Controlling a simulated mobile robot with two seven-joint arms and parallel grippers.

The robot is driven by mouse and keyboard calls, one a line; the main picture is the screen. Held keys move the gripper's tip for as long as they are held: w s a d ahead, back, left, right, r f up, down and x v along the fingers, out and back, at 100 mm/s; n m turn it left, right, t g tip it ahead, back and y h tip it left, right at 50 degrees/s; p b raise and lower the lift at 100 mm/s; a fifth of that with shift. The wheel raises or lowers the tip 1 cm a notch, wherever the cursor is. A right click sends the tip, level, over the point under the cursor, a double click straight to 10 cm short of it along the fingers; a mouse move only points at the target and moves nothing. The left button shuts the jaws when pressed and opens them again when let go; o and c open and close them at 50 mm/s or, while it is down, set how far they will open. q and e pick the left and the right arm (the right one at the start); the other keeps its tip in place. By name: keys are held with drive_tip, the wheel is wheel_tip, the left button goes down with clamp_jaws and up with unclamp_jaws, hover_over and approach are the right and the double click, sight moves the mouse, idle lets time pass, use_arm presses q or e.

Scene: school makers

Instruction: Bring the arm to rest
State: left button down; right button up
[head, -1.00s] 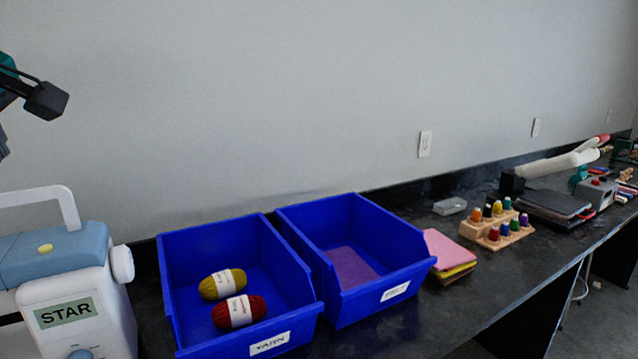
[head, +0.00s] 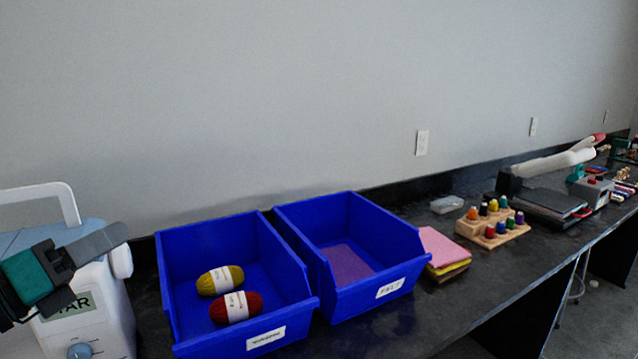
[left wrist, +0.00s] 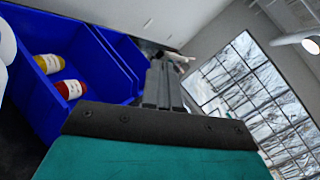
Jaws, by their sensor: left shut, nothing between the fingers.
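My left gripper (head: 98,244) comes in from the left in the head view, in front of the sewing machine (head: 62,335), hiding part of its label. Its fingers are together and empty, pointing right. In the left wrist view the shut fingers (left wrist: 162,82) point up and away, beside the blue bins. My right gripper is in neither view.
A blue yarn bin (head: 190,346) holds a yellow yarn ball (head: 220,280) and a red one (head: 237,307). A blue felt bin (head: 345,305) stands beside it. Felt sheets (head: 443,249) and a wooden rack (head: 492,236) stand farther right on the dark counter (head: 440,320).

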use_arm(q)
drive_tip(key=s+a+f+n+g+y, duration=0.1)
drive_tip(key=s+a+f+n+y, duration=0.2)
drive_tip(key=f+n+y, duration=0.75)
drive_tip(key=s+a+f+n+g+y, duration=0.1)
drive_tip(key=s+a+f+n+y, duration=0.25)
drive_tip(key=f+n, duration=0.8)
drive_tip(key=s+d+f+n+g+h, duration=0.2)
drive_tip(key=s+d+f+n+g, duration=0.3)
drive_tip(key=s+d+n, duration=0.15)
drive_tip(key=s+d+f+n+g+h, duration=0.2)
drive_tip(key=s+d+f+n+g, duration=0.35)
drive_tip(key=s, duration=0.25)
drive_tip(key=w+d+f+t+h+b, duration=0.1)
drive_tip(key=w+d+f+t, duration=0.1)
drive_tip(key=f, duration=0.3)
drive_tip(key=w+d+f+m+t+h+b, duration=0.1)
drive_tip(key=w+d+f+t+b, duration=0.1)
drive_tip(key=w+f+t, duration=0.2)
drive_tip(key=shift+w+f+t, duration=0.35)
drive_tip(key=shift+f+t, duration=0.2)
drive_tip(key=shift+f, duration=0.7)
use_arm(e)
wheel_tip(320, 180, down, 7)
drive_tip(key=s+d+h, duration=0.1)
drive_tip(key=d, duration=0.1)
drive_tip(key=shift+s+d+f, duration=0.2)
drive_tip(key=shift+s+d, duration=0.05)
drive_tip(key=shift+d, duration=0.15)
